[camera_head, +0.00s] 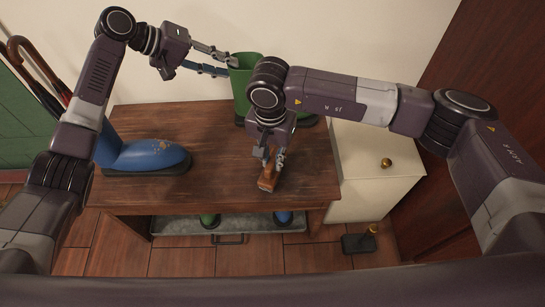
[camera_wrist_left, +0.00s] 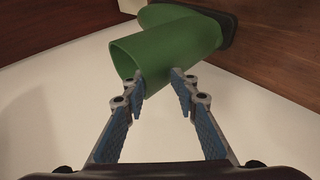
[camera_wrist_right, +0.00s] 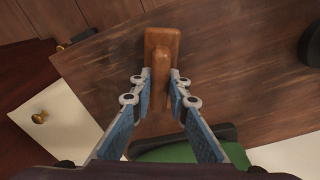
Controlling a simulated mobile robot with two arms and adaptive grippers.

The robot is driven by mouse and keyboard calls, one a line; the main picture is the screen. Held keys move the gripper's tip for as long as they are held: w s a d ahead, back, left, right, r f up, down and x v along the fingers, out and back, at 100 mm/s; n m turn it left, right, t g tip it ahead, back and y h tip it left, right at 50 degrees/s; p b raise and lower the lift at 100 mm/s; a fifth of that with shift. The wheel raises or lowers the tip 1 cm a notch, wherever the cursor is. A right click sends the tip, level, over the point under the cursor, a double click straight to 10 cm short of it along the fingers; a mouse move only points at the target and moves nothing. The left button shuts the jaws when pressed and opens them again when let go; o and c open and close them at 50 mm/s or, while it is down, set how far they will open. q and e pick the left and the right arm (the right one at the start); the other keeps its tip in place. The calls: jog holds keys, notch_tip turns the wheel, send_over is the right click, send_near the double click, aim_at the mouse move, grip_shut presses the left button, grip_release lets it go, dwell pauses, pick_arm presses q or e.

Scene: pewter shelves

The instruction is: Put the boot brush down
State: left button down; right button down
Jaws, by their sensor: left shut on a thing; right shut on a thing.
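The boot brush (camera_head: 267,182) is a brown wooden block with a raised handle. My right gripper (camera_head: 274,160) is shut on its handle, over the front right part of the wooden bench (camera_head: 220,155). In the right wrist view the brush (camera_wrist_right: 163,42) lies between the fingers, over the bench top. I cannot tell whether it touches the wood; its underside is hidden. My left gripper (camera_head: 230,63) is shut on the upper rim of a green boot (camera_head: 243,88) at the back of the bench. The boot also shows in the left wrist view (camera_wrist_left: 160,50).
A blue boot (camera_head: 150,155) stands on the bench's left. A metal tray (camera_head: 180,226) with more boots is under the bench. A cream cabinet (camera_head: 370,160) with a brass knob stands on the right. Umbrellas (camera_head: 35,65) are at the far left. The middle bench top is clear.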

jog(key=c, duration=1.8)
grip_release()
jog(key=shift+f, duration=0.1)
jog(key=shift+c, duration=0.2)
